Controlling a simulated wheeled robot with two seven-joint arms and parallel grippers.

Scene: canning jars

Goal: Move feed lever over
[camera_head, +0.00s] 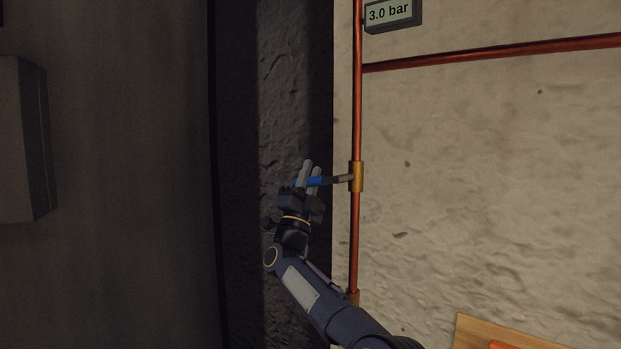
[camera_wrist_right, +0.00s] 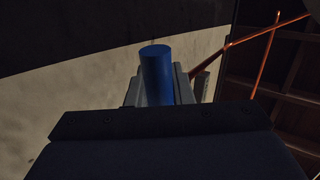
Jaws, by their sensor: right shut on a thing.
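The feed lever (camera_head: 328,181) has a blue grip and a grey stem. It sticks out to the left from a brass valve body (camera_head: 357,177) on a vertical copper pipe, and lies close to level in the head view. My right gripper (camera_head: 310,178) is shut on the blue grip, its fingers on either side of it. In the right wrist view the blue grip end (camera_wrist_right: 157,75) stands between the two grey fingers (camera_wrist_right: 160,88). The fingers hide part of the grip. My left gripper is not in view.
Copper pipes (camera_head: 490,54) run along the pale rough wall. A gauge display (camera_head: 390,13) reading 3.0 bar hangs at the top. A wooden board (camera_head: 490,333) shows at the bottom right. A dark recess lies left of the pipe.

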